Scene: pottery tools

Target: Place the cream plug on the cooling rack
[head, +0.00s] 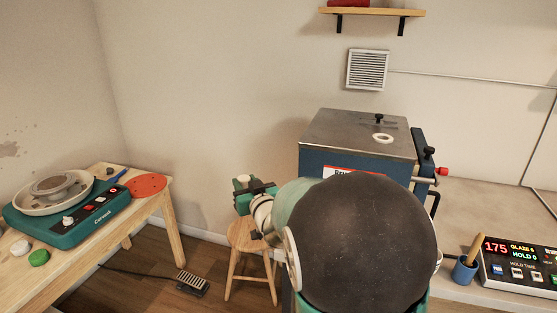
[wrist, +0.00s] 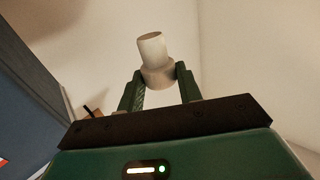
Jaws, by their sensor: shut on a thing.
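The cream plug (wrist: 153,50), a pale stepped cylinder with a narrower end, is held between the two green fingers of my gripper (wrist: 158,85) in the wrist view. The fingers press on its wider part, and its narrow end points up in that picture. In the head view my gripper (head: 247,185) is held out over the wooden stool, left of the kiln. The plug is too small there to make out clearly. I cannot identify a cooling rack in either view; my large dark arm link hides part of the middle and right.
A blue kiln (head: 313,168) with a pale ring (head: 383,138) on its lid stands behind my arm. A wooden stool (head: 246,235) is below my gripper. A pottery wheel (head: 85,222) is on the left table. A controller (head: 518,262) and a tool cup (head: 465,270) are at right.

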